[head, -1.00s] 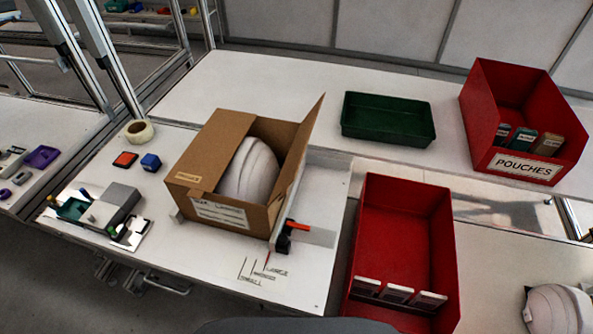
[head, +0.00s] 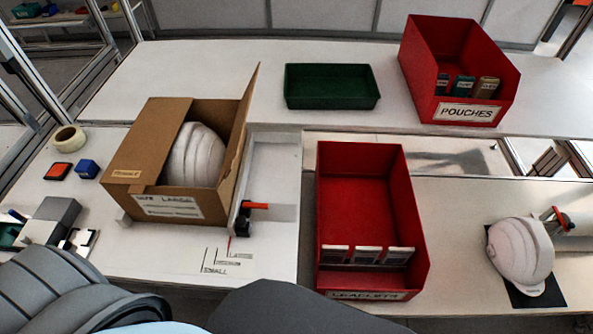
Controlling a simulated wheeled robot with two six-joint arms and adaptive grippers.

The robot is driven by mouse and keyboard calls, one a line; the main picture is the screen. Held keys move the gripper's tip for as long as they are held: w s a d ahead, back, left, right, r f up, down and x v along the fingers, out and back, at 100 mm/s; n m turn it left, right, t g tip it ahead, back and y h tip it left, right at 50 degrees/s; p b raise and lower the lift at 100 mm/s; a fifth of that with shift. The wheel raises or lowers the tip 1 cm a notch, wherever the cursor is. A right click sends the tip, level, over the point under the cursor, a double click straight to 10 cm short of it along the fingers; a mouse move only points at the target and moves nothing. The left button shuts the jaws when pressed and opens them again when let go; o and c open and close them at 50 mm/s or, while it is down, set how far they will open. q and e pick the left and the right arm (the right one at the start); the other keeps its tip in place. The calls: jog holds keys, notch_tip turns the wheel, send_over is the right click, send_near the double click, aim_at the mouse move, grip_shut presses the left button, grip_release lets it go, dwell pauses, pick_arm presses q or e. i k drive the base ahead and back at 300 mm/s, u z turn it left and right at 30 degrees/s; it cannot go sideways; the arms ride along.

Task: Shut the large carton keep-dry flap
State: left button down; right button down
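The large carton (head: 130,186) is a brown cardboard box at the left of the bench, with a white label on its front. A white helmet shell (head: 196,156) sits inside it. The left flap (head: 152,139) lies folded over the carton's left part. The right flap (head: 245,115) stands up, tilted a little to the right, so the top is open over the helmet. Neither gripper shows in the head view. A dark grey ribbed part of mine (head: 70,300) fills the lower left corner.
A red leaflets bin (head: 365,190) stands right of the carton. A black clamp with an orange handle (head: 248,210) is beside the carton. A green tray (head: 332,87) and a red pouches bin (head: 460,65) stand behind. A second white helmet (head: 520,252) lies at right.

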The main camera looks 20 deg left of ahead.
aim_at(232, 147)
jog(key=z, duration=0.15)
jog(key=k, duration=0.65)
jog(key=u, duration=1.3)
